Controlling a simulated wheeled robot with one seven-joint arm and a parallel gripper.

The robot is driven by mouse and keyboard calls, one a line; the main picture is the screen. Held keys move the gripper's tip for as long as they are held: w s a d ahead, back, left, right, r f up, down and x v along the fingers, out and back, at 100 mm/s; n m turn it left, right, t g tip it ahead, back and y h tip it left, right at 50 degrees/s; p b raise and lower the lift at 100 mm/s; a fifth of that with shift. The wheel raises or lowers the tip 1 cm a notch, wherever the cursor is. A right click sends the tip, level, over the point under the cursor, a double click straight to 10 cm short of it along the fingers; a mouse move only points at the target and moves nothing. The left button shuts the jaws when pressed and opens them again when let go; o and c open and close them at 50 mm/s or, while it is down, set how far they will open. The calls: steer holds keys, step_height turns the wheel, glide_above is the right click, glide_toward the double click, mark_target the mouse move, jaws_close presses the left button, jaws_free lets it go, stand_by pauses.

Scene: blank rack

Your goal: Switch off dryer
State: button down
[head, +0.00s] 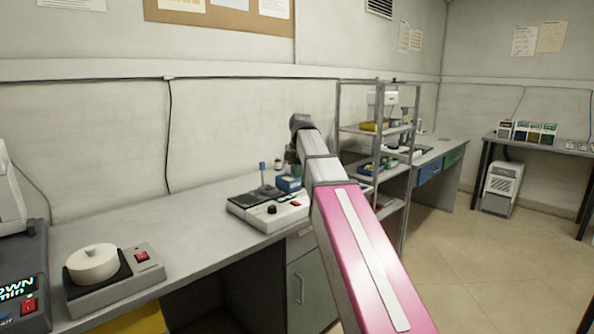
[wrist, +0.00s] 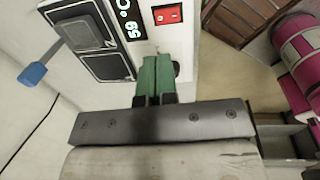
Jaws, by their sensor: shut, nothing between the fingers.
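The dryer (head: 268,213) is a white box on the bench with black plates on top, a black knob and a red switch (head: 296,203). In the wrist view the dryer (wrist: 140,22) shows a display reading 59 °C, and its red switch (wrist: 168,14) is just beyond my fingertips. My gripper (wrist: 156,62) is shut and empty, its green fingers over the dryer's front part, partly hiding the knob. I cannot tell whether the fingertips touch the dryer.
A grey shelf rack (head: 378,135) stands right of my arm. Bench between devices is clear.

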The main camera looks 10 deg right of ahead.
mark_target(296, 203)
steer(key=f, duration=0.7)
steer(key=w+f, duration=0.1)
steer(key=f, duration=0.2)
steer(key=shift+a+f, duration=0.15)
steer(key=shift+a, duration=0.2)
steer(key=shift+w+f, duration=0.1)
steer(key=shift+f, duration=0.1)
steer(key=shift+s, duration=0.25)
steer(key=shift+s+d+r, duration=0.15)
steer(key=shift+s+d, duration=0.25)
steer(key=shift+s, duration=0.05)
steer(key=shift+r, duration=0.1)
